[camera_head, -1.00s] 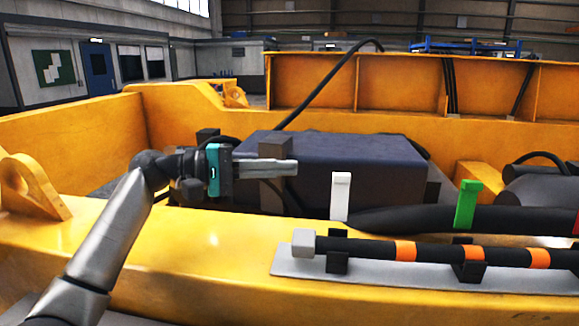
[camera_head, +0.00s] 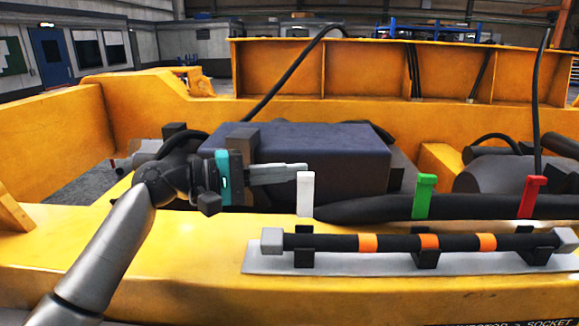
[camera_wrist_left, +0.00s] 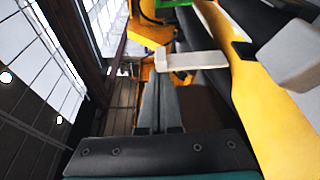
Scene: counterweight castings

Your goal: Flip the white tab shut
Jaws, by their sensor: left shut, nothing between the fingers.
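The white tab (camera_head: 305,193) stands upright on the near side of the dark hose, at the left of a row with a green tab (camera_head: 423,197) and a red tab (camera_head: 531,196). My left gripper (camera_head: 303,169) is shut and empty. It points right, and its tips overlap the upper end of the white tab in the head view. In the left wrist view, the white tab (camera_wrist_left: 192,61) lies across the picture just beyond the closed fingers (camera_wrist_left: 160,90). I cannot tell whether they touch. My right gripper is not in view.
A dark block (camera_head: 330,150) sits behind my left gripper inside the yellow frame (camera_head: 180,255). In front of the tabs, a black bar with orange bands (camera_head: 390,243) rests on clips on a grey plate (camera_head: 350,264). The space above the tabs is mostly open.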

